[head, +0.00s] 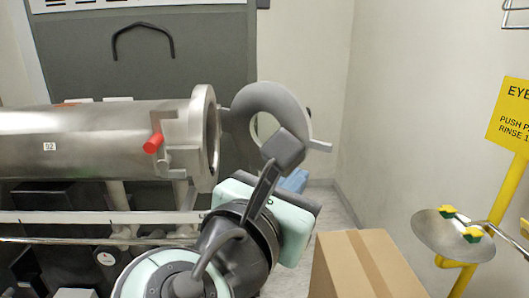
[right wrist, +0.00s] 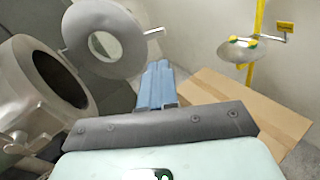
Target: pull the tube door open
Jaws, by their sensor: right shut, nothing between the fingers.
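The metal tube (head: 90,140) lies horizontally at the left in the head view, and its round mouth (right wrist: 62,75) is uncovered in the right wrist view. The tube door (head: 240,102) is a thick grey disc with a round window. It stands swung out to the right of the mouth, with a clear gap, and shows whole in the right wrist view (right wrist: 82,30). A short handle (right wrist: 153,31) sticks out from its right edge. My right gripper (right wrist: 156,68) has blue fingers, shut and empty, below the handle and apparently apart from it. In the head view my arm partly hides them. My left gripper is out of view.
A red knob (head: 153,143) sits on the tube's side near the mouth. A cardboard box (head: 365,265) stands at the lower right. An eyewash station (head: 452,238) with a yellow pole is at the far right. Bare wall and some free floor lie beyond the door.

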